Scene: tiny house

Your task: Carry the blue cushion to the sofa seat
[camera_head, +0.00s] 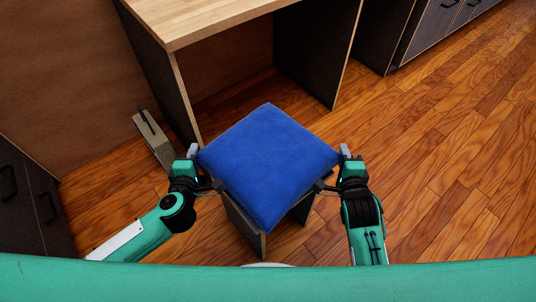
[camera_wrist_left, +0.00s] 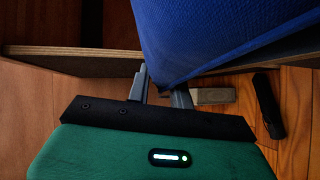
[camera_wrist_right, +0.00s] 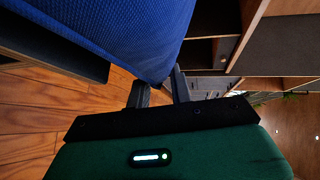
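The blue cushion (camera_head: 267,160) is in the middle of the head view, over a small wooden stool (camera_head: 243,222). Whether it touches the stool top is hidden. My left gripper (camera_head: 205,169) is at the cushion's left corner; in the left wrist view its two fingers (camera_wrist_left: 160,88) close in on either side of the blue cloth (camera_wrist_left: 205,35). My right gripper (camera_head: 334,168) is at the right corner; in the right wrist view its fingers (camera_wrist_right: 158,88) likewise have the cloth (camera_wrist_right: 120,30) between them.
A desk with a light wood top (camera_head: 190,18) and dark side panels stands just behind the cushion. A grey block-like object (camera_head: 153,137) is on the floor at left. Dark cabinets stand at far left (camera_head: 28,200) and upper right (camera_head: 432,28). Wooden floor (camera_head: 455,150) at right is clear.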

